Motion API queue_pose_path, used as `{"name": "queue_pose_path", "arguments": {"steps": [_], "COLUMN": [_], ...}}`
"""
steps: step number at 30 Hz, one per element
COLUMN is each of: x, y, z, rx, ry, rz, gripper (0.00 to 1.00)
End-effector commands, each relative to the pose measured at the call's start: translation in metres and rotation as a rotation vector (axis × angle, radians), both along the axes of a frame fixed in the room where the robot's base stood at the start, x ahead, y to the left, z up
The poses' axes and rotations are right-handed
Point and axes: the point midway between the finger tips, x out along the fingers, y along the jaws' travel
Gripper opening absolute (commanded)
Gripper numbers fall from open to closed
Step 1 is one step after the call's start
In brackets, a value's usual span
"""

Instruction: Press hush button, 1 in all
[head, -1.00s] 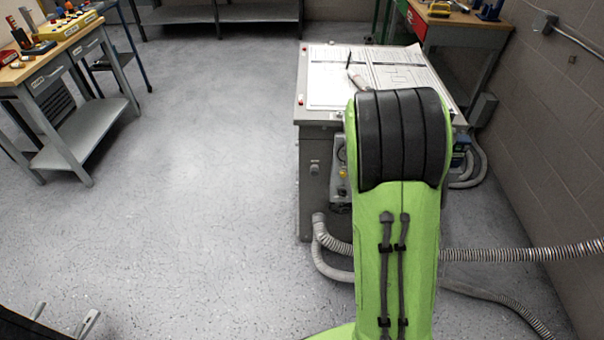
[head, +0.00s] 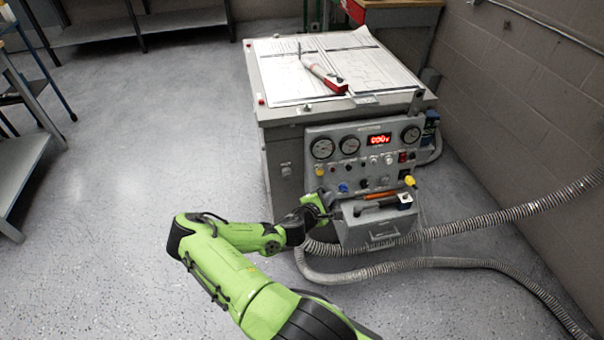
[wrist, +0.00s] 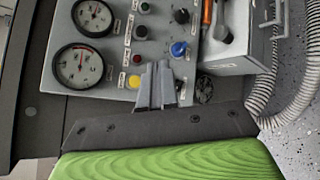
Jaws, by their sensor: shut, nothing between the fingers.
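The grey control panel (head: 372,165) on the front of the cabinet carries several small buttons and knobs. Their labels are too small to read, so I cannot tell which is the hush button. A yellow button (wrist: 133,81) and a blue knob (wrist: 178,49) show in the wrist view. In the head view the yellow button (head: 319,172) is at the panel's left edge and the blue knob (head: 343,187) is lower. My gripper (wrist: 156,82) is shut and empty, its tips in front of the panel beside the yellow button. I cannot tell whether they touch the panel.
Dial gauges (head: 322,148) and a red display (head: 379,139) top the panel. A grey box (head: 375,225) with tools juts out below, close to my gripper. Ribbed hoses (head: 510,215) run right. Floor at left is clear.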

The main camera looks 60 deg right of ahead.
Motion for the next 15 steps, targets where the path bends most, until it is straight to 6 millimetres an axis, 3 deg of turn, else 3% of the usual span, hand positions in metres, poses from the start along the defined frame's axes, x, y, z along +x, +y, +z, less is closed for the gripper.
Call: {"name": "queue_pose_path", "arguments": {"steps": [8,15], "x": [0.002,0.023], "y": [-0.002,-0.022], "z": [0.0,-0.005], "rx": [0.001,0.001], "ry": [-0.004,-0.008], "rz": [-0.002,-0.003], "gripper": [0.0,0.0]}}
